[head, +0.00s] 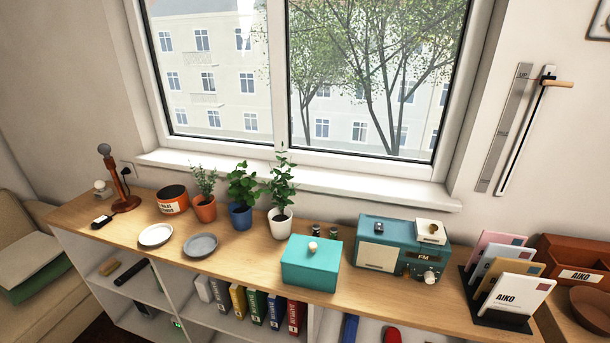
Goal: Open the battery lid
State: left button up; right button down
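A teal radio (398,262) marked FM stands on the wooden shelf top, right of centre. It has a cream speaker panel on its front left and a pale knob (430,277) at its lower right. A cream panel (431,231) with a small dark spot lies on the right of its top, and looks like the battery lid; it appears closed. A small dark piece (378,226) sits on the top's left part. Two small cylinders (317,229) stand left of the radio, behind a teal box; they may be batteries. Neither gripper is in view.
The teal lidded box (309,268) stands close left of the radio. A dark rack (500,316) with cards stands to its right. Potted plants (280,221) and two plates (200,245) are further left. The window sill (320,186) runs behind. The shelf strip before the radio is clear.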

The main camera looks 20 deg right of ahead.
aim_at(427, 231)
jog(key=z, duration=1.6)
